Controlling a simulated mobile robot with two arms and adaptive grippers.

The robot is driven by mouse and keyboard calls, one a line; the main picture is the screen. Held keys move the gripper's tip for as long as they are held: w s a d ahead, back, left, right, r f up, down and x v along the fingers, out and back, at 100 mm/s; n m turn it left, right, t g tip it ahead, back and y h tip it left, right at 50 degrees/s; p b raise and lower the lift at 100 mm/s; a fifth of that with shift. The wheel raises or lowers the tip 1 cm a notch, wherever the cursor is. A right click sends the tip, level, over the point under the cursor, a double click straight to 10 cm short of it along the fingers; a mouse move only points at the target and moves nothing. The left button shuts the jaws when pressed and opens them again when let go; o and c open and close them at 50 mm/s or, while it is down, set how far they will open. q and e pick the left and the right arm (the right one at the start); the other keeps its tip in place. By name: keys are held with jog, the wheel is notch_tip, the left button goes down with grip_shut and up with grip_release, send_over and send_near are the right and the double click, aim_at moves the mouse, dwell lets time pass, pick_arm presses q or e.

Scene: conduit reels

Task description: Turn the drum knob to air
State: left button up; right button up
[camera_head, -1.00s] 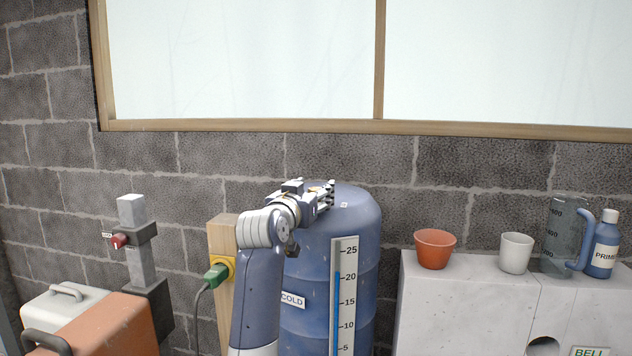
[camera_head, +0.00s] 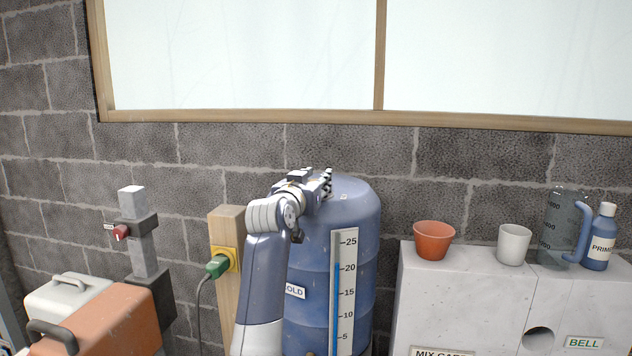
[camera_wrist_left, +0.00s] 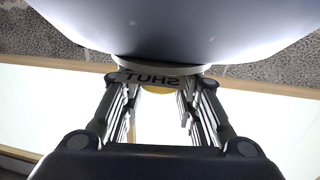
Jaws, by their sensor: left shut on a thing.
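The blue drum (camera_head: 355,220) stands against the block wall in the head view, with a partly covered label ending in OLD and a level gauge (camera_head: 343,290) on its front. My left gripper (camera_head: 327,184) is at the drum's top left. I see no AIR mark. My right gripper is not in view.
A wooden post (camera_head: 227,260) with a green plug (camera_head: 216,266) stands left of the drum. A grey post with a red knob (camera_head: 121,232) is further left. A concrete block (camera_head: 460,290) at right carries a terracotta pot (camera_head: 434,240), white cup (camera_head: 513,244), jug and bottle.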

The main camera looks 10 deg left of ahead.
pick_arm(q)
jog(key=shift+d+n+y+p, duration=0.1)
jog(key=shift+n+y+p, duration=0.4)
jog(key=shift+y, duration=0.6)
jog(key=shift+n, duration=0.3)
jog(key=o, duration=1.1)
